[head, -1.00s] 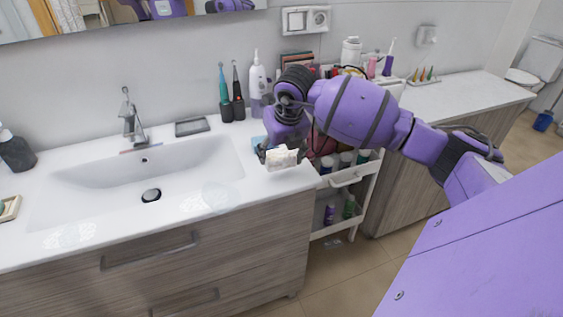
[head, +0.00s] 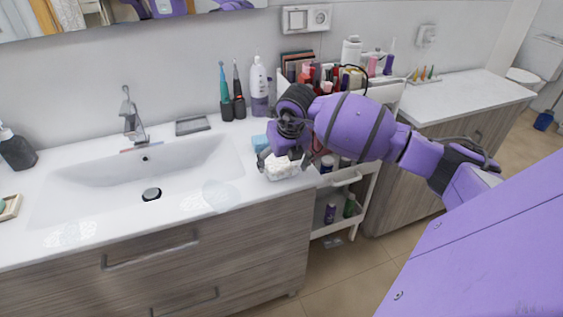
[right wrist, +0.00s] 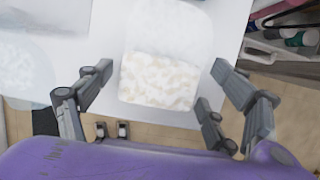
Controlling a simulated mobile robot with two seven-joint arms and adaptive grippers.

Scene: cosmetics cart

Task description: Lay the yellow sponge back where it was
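The sponge (head: 283,168) looks off-white to cream rather than clearly yellow. It lies on the white countertop near its front right corner, right of the basin. In the right wrist view the sponge (right wrist: 160,82) shows a speckled face, with a smoother white shape directly beyond it. My right gripper (head: 285,160) is open around it. In the right wrist view my right gripper (right wrist: 160,90) has a finger on each side, with a visible gap between each finger and the sponge. My left gripper is not in view.
A blue sponge (head: 260,142) lies just behind my gripper. The basin (head: 130,180) and faucet (head: 133,118) are to the left. Toothbrushes (head: 232,100) and a white bottle (head: 259,85) stand at the wall. A cart (head: 345,181) with bottles stands right of the counter.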

